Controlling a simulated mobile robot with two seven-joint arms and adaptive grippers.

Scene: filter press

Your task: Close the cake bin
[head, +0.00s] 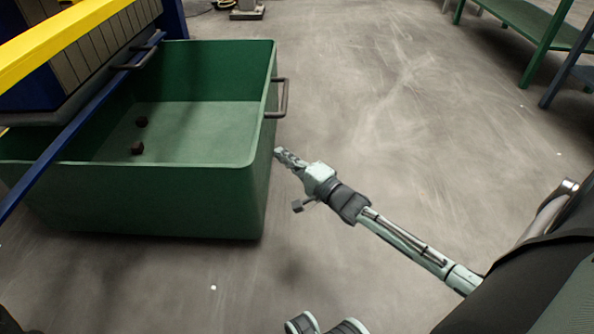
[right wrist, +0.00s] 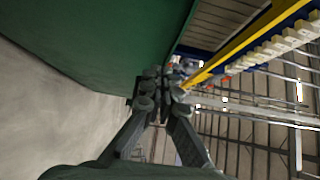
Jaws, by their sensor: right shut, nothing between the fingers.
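The cake bin is a large open green bin (head: 165,200) at the left of the head view, standing out beside the press and partly under its edge. A grey handle (head: 284,98) sticks out from its right side. Two small dark lumps (head: 139,148) lie inside. My right gripper (head: 279,154) is shut and empty, close beside the bin's right wall and on the near side of the handle. I cannot tell whether it touches the wall. In the right wrist view the shut fingers (right wrist: 158,88) lie near the green wall (right wrist: 110,35).
The press's yellow beam (head: 60,45) and a blue rail (head: 70,130) run over the bin's left part. A green table (head: 530,25) stands at the far right. The grey floor (head: 400,90) right of the bin is clear.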

